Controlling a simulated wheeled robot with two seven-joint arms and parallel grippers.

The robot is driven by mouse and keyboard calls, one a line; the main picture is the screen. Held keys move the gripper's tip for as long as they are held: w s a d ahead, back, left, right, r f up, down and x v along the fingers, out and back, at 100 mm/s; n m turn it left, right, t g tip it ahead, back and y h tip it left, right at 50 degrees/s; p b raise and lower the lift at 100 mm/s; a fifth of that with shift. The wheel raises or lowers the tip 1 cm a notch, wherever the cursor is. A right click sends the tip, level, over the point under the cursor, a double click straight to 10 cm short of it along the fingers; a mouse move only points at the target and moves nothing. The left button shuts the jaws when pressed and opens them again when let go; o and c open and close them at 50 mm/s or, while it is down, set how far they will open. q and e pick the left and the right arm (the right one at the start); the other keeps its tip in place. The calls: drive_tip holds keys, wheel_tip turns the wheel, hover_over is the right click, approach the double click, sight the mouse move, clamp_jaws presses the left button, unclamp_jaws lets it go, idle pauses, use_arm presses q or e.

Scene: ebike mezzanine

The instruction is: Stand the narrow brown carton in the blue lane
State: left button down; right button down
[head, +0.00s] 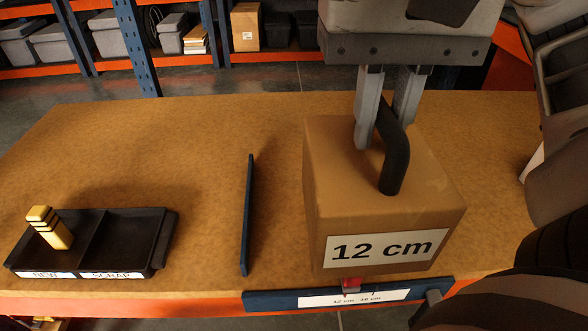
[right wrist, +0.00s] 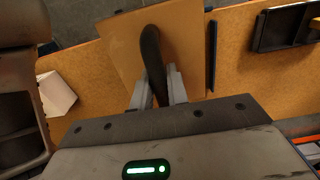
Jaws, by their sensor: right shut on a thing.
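The brown carton (head: 325,190) bears a white "12 cm" label and has a black handle (head: 397,165) on top. My right gripper (head: 380,140) is shut on this handle from above; the carton hangs or stands nearly upright under it, and I cannot tell whether its base touches the bench. The right wrist view shows the carton (right wrist: 190,50) and handle (right wrist: 152,55) between the fingers. The blue lane shows as an upright blue divider (head: 248,215) left of the carton and a blue front strip (head: 275,301) labelled "12 cm" and "18 cm". The carton hides the lane's floor. My left gripper is out of view.
A black two-part tray (head: 125,235), marked NEW and SCRAP, sits at the bench's left front; a brass-coloured piece (head: 50,230) stands in NEW. The brown bench top (head: 150,140) is clear behind. A white object (right wrist: 57,93) lies at the bench's other end.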

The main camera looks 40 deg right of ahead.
sight(323, 123)
drive_tip(key=w+f, duration=0.1)
drive_tip(key=w, duration=0.1)
drive_tip(key=w+f+b, duration=0.1)
drive_tip(key=w, duration=0.1)
drive_tip(key=w+f, duration=0.1)
drive_tip(key=w, duration=0.1)
drive_tip(key=shift+w+a+f, duration=0.15)
drive_tip(key=shift+w+a, duration=0.2)
drive_tip(key=w+f, duration=0.4)
drive_tip(key=f, duration=0.4)
drive_tip(key=shift+w+a+f+b, duration=0.25)
drive_tip(key=shift+w+f+b, duration=0.05)
drive_tip(key=shift+w+b, duration=0.15)
drive_tip(key=shift+f, duration=0.15)
drive_tip(key=c, duration=1.7)
unclamp_jaws()
drive_tip(key=shift+c, duration=0.2)
drive_tip(key=o, duration=0.4)
